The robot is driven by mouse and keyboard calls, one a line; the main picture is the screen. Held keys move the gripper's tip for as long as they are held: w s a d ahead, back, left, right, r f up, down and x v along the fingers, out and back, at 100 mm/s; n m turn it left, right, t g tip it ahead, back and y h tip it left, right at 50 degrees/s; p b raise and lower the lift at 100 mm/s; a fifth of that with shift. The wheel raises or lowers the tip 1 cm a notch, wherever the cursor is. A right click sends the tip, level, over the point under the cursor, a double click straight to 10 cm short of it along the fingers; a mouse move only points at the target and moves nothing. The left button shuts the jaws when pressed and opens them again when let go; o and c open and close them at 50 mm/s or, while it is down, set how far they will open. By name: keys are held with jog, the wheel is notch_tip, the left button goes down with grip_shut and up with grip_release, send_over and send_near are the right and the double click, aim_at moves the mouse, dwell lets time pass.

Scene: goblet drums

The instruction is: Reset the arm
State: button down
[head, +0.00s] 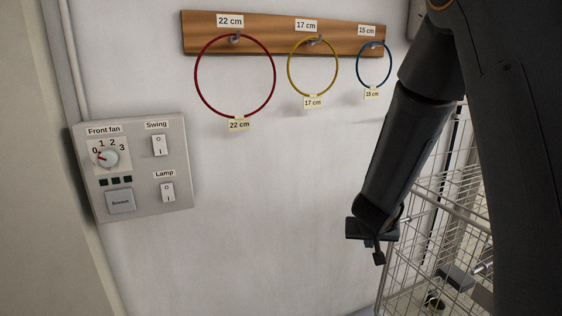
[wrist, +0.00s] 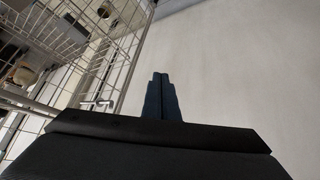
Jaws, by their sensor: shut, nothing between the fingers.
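My gripper (head: 376,252) hangs at the lower end of my dark arm, right of centre in the head view, in front of the white wall and beside a wire rack. In the wrist view my gripper (wrist: 160,84) shows two dark fingers pressed together with nothing between them. The gripper touches no object that I can see. My arm comes down from the upper right and hides part of the rack.
A wire rack (head: 425,215) stands close at the right. A control panel (head: 140,165) with a fan dial and switches is on the wall at left. Red (head: 197,87), yellow (head: 290,75) and blue (head: 358,72) rings hang from a wooden board (head: 270,36). The wall between is bare.

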jog(key=s+a+r+n+g+y, duration=0.1)
jog(key=s+a+g+y, duration=0.1)
jog(key=s+a, duration=0.3)
jog(key=s+a+r+n+g+y, duration=0.1)
jog(key=s+a+r+y, duration=0.15)
jog(key=s, duration=0.55)
jog(key=s+d+g+h, duration=0.1)
jog(key=s+g, duration=0.3)
jog(key=s, duration=1)
jog(key=shift+r+n, duration=0.4)
jog(key=shift+r, duration=0.05)
jog(key=shift+h, duration=0.25)
